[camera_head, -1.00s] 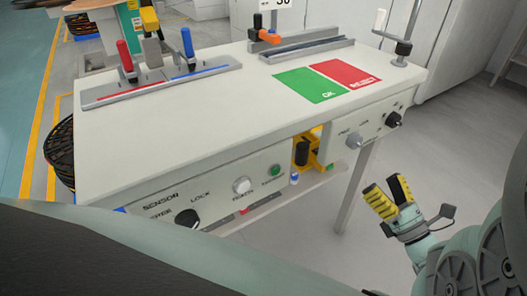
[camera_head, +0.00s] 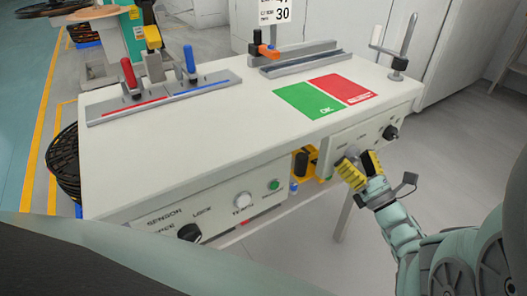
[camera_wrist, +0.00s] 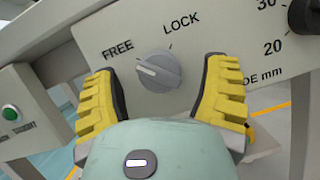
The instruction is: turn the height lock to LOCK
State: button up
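The height lock is a grey round knob (camera_wrist: 158,72) on the white front panel, between the printed words FREE and LOCK. Its white mark lies on the left side, toward FREE. In the head view the knob (camera_head: 352,150) is small and partly hidden by my gripper (camera_head: 356,160). In the wrist view my gripper (camera_wrist: 160,66) is open, with one yellow ribbed finger on each side of the knob. Gaps show between the finger pads and the knob, and nothing is held.
A black knob (camera_head: 390,132) with a mm scale sits to the right on the same panel. Another black knob (camera_head: 189,232), marked SENSOR, is on the left panel, beside a white button (camera_head: 243,199) and a green button (camera_head: 274,185). The white tabletop (camera_head: 215,130) is above.

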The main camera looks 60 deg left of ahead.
jog(key=c, duration=1.2)
